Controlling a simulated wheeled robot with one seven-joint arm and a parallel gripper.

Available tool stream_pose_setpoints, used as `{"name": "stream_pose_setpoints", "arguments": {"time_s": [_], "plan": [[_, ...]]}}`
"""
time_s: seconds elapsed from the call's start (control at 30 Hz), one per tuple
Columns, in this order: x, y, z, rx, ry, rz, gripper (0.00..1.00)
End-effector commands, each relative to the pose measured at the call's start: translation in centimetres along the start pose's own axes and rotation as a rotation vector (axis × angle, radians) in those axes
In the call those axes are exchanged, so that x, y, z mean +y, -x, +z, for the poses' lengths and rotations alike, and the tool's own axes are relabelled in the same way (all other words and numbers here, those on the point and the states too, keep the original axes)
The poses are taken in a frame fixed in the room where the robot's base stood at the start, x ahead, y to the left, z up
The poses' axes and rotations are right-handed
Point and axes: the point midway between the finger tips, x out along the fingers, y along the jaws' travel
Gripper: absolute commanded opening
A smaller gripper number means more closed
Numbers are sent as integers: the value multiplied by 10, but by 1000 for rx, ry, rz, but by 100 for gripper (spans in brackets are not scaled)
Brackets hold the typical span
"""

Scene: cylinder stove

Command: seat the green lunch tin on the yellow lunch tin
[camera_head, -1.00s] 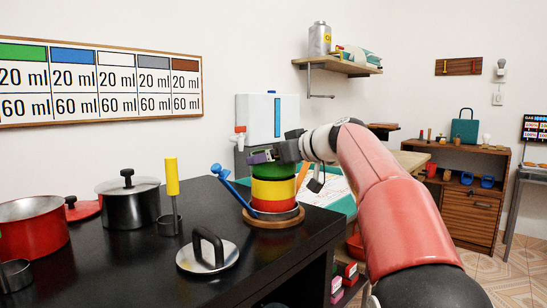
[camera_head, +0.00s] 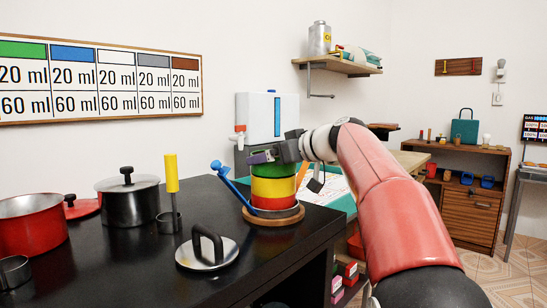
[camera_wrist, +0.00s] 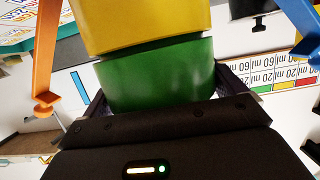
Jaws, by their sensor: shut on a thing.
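The green lunch tin (camera_head: 273,169) sits directly above the yellow lunch tin (camera_head: 273,190) in the head view, with no clear gap. In the wrist view the green tin (camera_wrist: 158,78) meets the yellow tin (camera_wrist: 145,25) along a dark seam; I cannot tell whether it is fully seated. My gripper (camera_head: 266,156) is shut on the green tin from above, with a finger at each side. A red tin (camera_head: 273,204) is under the yellow one. A blue side arm (camera_head: 231,187) leans outward at the left, and an orange one (camera_wrist: 46,65) shows in the wrist view.
The stack stands on a round wooden board (camera_head: 272,221) near the black counter's right edge. A lid with a black handle (camera_head: 207,252), a yellow-handled tool (camera_head: 172,185) and pots (camera_head: 130,203) stand to the left. A white dispenser (camera_head: 264,117) is behind.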

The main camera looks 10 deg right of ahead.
Motion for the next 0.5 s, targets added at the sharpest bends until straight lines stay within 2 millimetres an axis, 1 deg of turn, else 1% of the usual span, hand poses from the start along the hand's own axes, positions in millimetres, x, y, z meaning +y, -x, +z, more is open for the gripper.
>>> {"name": "stream_pose_setpoints", "arguments": {"time_s": [0.27, 0.3, 0.33, 0.5], "plan": [[0, -2, 6, 1, 0, 0, 68], [0, -2, 5, 1, 1, 0, 98], [0, -1, 5, 1, 0, 0, 100], [0, -2, 5, 0, 0, 0, 100]]}}
